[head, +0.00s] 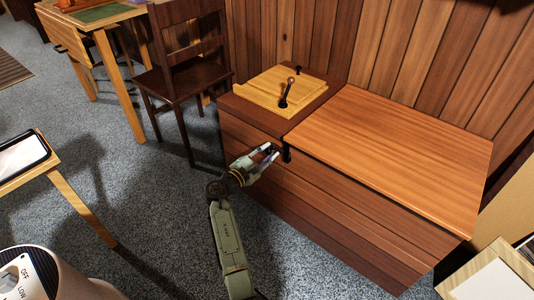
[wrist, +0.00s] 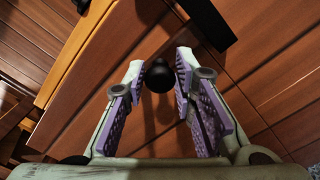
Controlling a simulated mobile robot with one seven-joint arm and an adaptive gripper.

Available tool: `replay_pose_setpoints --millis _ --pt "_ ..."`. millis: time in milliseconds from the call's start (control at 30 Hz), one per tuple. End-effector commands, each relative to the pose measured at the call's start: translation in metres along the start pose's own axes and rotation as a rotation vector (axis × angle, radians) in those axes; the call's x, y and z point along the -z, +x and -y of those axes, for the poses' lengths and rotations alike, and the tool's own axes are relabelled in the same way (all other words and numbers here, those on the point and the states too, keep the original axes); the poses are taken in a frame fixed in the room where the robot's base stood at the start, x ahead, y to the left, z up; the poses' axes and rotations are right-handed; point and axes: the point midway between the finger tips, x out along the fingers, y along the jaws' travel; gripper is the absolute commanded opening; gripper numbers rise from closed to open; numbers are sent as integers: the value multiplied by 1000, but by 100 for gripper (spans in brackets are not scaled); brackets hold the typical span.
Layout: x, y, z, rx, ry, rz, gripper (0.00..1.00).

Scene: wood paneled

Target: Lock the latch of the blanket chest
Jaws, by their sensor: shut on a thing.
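The blanket chest (head: 345,205) stands against the paneled wall, with its wide lid (head: 410,130) down. The latch (head: 287,155) is a small dark piece at the lid's front left corner. In the wrist view it shows as a dark bar (wrist: 208,22) and a round black knob (wrist: 158,77). My gripper (head: 272,152) reaches the latch from the front left. In the wrist view my gripper (wrist: 166,85) has its purple-padded fingers on both sides of the knob, shut on it. The head view is too small to show the latch's exact position.
A dark chair (head: 180,75) stands to the left. A small table (head: 30,170) is at far left. Carpet (head: 150,190) is open before the chest.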

Motion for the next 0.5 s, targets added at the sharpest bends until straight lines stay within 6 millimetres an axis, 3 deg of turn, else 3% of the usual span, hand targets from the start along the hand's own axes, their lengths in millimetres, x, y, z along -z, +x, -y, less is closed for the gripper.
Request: replay_pose_setpoints --millis 233,267,500 --pt "0 1 -2 -4 6 -4 0" --pt "0 1 -2 -4 6 -4 27" --pt "0 1 -2 -2 3 -2 43"
